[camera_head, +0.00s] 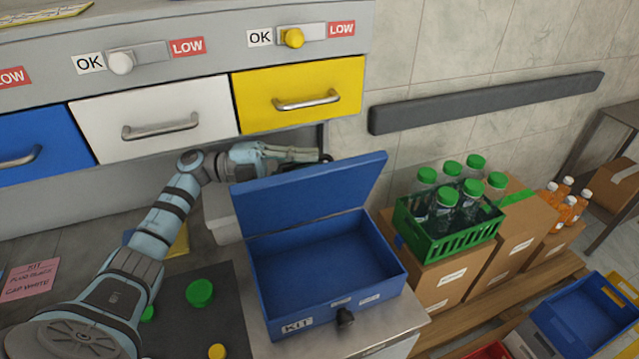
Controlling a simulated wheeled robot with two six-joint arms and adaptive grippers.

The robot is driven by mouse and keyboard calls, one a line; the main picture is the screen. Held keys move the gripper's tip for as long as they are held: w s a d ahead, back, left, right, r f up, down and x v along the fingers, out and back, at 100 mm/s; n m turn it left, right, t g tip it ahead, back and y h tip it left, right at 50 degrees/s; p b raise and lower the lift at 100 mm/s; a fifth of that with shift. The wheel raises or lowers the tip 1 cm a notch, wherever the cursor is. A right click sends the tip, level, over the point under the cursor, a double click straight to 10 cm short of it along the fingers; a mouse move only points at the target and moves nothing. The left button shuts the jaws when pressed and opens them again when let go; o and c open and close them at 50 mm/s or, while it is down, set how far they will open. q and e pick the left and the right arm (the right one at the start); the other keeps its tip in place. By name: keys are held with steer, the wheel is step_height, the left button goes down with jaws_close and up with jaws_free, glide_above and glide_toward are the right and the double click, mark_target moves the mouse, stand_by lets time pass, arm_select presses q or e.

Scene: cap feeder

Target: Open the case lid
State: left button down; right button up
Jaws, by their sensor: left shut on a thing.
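The blue case (325,262) stands on a light grey stand, with its empty inside in view. Its lid (310,192) is raised, tilted up at the back edge. A dark latch (345,318) sits on the case front beside the KIT label. My left arm comes in from the left and reaches behind the lid. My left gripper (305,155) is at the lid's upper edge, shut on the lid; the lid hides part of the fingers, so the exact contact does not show. My right gripper is not in view.
Yellow (298,92), white (155,119) and blue drawers hang close above the lid and arm. A green crate of bottles (449,228) stands on cardboard boxes at right. Green caps (200,293) and a yellow cap (217,351) lie on a dark mat at left.

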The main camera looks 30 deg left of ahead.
arm_select(q)
steer(key=c, duration=1.7)
jaws_free()
steer(key=shift+w, duration=0.1)
steer(key=v, duration=1.2)
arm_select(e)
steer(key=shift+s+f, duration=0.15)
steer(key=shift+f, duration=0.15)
